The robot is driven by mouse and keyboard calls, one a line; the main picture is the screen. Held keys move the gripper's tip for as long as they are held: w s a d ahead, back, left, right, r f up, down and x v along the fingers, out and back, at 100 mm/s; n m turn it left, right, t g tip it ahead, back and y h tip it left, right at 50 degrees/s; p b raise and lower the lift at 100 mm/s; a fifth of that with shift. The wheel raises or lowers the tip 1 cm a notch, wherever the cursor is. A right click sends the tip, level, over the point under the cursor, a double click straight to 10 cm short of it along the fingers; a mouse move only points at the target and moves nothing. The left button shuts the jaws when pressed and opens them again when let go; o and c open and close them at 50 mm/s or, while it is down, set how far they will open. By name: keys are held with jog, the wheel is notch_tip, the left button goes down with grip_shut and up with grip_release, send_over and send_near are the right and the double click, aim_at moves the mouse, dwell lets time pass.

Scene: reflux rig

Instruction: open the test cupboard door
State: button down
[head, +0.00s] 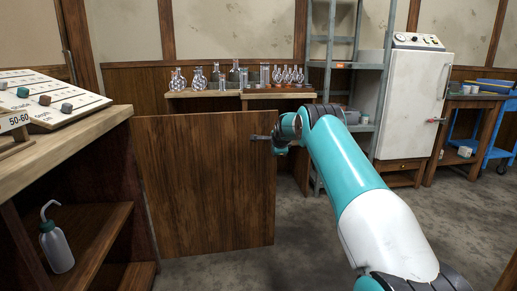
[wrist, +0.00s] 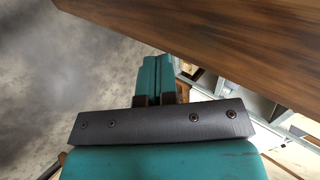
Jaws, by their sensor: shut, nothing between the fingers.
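The cupboard door (head: 205,190) is a brown wooden panel. It stands swung out from the cupboard (head: 100,205) at the left, whose inside shows. My gripper (head: 280,147) is at the door's upper right edge in the head view. A small grey piece there overlaps the panel; I cannot tell whether it is a handle or part of my gripper. In the wrist view, the teal fingers (wrist: 155,75) are together and hold nothing. The door (wrist: 225,30) crosses the upper right there; I cannot tell whether the fingers touch it.
Glassware (head: 236,77) stands on a bench behind the door. A grey rack (head: 368,75), a white cabinet (head: 412,100) and a blue cart (head: 490,135) are at the right. Floor is clear at the lower middle.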

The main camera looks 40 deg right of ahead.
jog(key=shift+w, duration=0.6)
jog(key=shift+w+a, duration=0.1)
jog(key=shift+a, duration=0.05)
jog(key=s+f+p+v, duration=0.2)
jog(key=v, duration=1)
jog(key=shift+s+r, duration=0.25)
jog(key=shift+s, duration=0.2)
